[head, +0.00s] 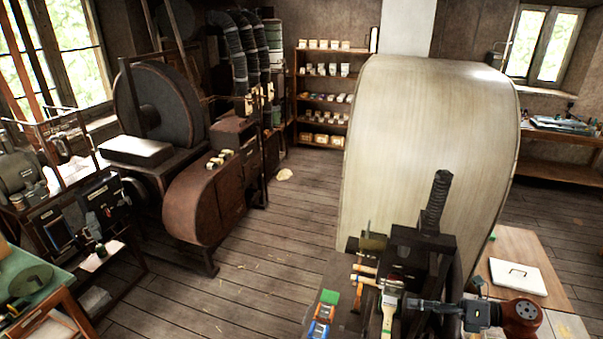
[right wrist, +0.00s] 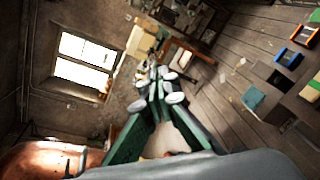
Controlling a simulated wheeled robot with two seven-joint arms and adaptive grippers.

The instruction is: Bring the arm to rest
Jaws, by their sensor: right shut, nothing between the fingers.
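My right gripper (head: 412,304) reaches in from the lower right, its fingers pointing left. It is shut and empty. It also shows in the right wrist view (right wrist: 156,76), where its green-sided fingers come together ahead of the camera. The dark press (head: 408,258) with its upright threaded screw (head: 437,203) stands just behind the gripper in the head view. The gripper and my arm cover part of the press's lower side; I cannot tell whether they touch it. My left gripper is not in view.
Blue (head: 319,331) and orange (head: 325,312) trays and a green block (head: 329,297) lie left of the press. A large pale curved casing (head: 430,140) stands behind it. A white flat box (head: 517,276) lies on the wooden top at right. Floor at centre left is open.

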